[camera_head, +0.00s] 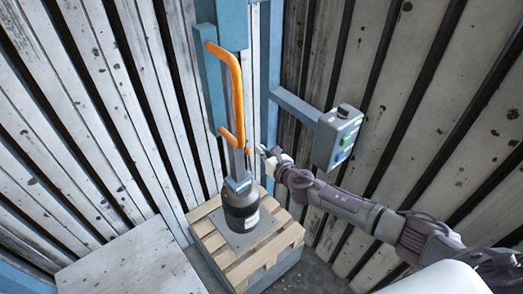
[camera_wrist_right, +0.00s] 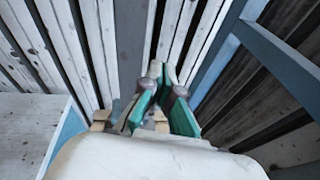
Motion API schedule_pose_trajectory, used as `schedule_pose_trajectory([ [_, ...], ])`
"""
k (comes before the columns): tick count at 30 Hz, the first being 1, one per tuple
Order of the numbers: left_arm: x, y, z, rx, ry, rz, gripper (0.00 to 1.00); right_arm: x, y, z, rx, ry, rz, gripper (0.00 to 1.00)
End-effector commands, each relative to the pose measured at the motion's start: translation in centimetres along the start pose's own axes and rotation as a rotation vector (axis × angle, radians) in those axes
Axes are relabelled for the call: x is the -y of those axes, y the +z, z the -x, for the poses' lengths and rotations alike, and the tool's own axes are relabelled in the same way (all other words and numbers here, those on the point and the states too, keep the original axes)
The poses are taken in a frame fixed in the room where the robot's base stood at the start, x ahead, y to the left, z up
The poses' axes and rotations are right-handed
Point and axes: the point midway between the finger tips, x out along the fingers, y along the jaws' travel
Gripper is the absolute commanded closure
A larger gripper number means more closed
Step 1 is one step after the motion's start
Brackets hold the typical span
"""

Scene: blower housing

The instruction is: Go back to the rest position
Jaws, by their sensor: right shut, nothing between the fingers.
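My right gripper (camera_head: 266,153) is beside the blue and grey upright, a little below the lower end of the orange handle (camera_head: 238,95). In the right wrist view its teal fingers (camera_wrist_right: 163,75) come together at the tips, with nothing visible between them. I cannot tell from the head view whether the gripper touches the upright or the handle. My right arm reaches in from the lower right. My left gripper is not in view.
A dark cylinder (camera_head: 241,212) stands on a grey plate on a wooden pallet (camera_head: 281,240). A grey control box (camera_head: 337,138) with green and blue buttons sits on a blue arm, close above my right arm. Plank walls close in both sides. A pale wooden surface (camera_head: 130,265) is at lower left.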

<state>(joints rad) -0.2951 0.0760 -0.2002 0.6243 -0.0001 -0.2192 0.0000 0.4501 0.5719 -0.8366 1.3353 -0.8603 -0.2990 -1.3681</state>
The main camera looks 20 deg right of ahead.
Motion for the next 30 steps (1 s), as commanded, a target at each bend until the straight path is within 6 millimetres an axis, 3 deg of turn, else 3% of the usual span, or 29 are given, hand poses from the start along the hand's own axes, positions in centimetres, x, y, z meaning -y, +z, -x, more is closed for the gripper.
schedule_pose_trajectory([
  [4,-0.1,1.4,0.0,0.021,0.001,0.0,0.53,0.1,0.0,0.0,0.0,-0.001,0.0,1.0],
  [11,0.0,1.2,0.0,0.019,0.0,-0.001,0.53,0.1,-0.1,0.0,0.0,-0.001,-0.001,1.0],
  [14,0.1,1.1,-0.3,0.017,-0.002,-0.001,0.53,0.4,-1.4,0.0,-0.018,-0.014,-0.047,1.0],
  [17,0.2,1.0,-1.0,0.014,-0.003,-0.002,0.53,1.4,-5.6,0.3,-0.07,-0.056,-0.203,1.0],
  [23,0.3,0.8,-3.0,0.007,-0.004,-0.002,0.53,4.0,-19.6,3.5,-0.218,-0.252,-0.754,1.0],
  [30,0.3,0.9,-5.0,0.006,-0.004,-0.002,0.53,5.2,-36.2,11.5,-0.308,-0.592,-1.387,1.0],
])
